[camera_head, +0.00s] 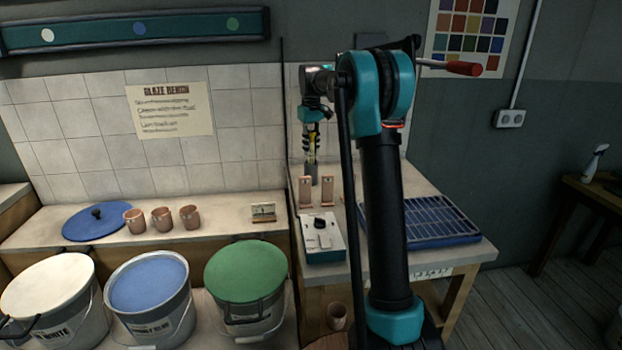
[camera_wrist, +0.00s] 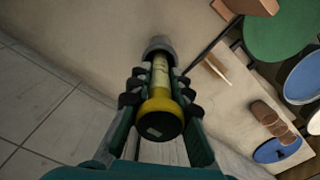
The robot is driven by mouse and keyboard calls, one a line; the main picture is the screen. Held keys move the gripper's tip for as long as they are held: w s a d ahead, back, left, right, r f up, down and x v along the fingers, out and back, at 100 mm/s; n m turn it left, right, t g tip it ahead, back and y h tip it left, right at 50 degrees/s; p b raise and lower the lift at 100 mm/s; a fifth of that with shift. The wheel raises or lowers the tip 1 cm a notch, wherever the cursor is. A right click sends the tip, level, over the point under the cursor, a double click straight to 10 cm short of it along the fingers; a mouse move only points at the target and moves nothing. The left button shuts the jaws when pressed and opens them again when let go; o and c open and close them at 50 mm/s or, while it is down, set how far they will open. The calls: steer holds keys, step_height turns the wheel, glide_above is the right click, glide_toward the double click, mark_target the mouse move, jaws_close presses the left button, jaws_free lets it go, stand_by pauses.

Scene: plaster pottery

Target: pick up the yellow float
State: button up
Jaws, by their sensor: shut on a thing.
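The yellow float (camera_wrist: 160,104) is between the fingers of my gripper (camera_wrist: 158,92) in the wrist view. It has a dark round end with a small pale label towards the camera, a yellow band and a paler stem. The stem's far end meets a grey cylinder (camera_wrist: 159,46); I cannot tell whether it is still inside. In the head view my gripper (camera_head: 312,146) points down over the back of the right-hand bench, shut on the float (camera_head: 313,134), which is small and partly hidden by the fingers. The grey cylinder (camera_head: 311,172) shows just below.
Two upright wooden pieces (camera_head: 306,191) stand near the cylinder. A white box (camera_head: 322,240) and a blue rack tray (camera_head: 436,222) are on the same bench.

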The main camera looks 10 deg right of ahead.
jaws_close()
step_height(320, 180, up, 20)
stand_by(0.6)
stand_by(0.8)
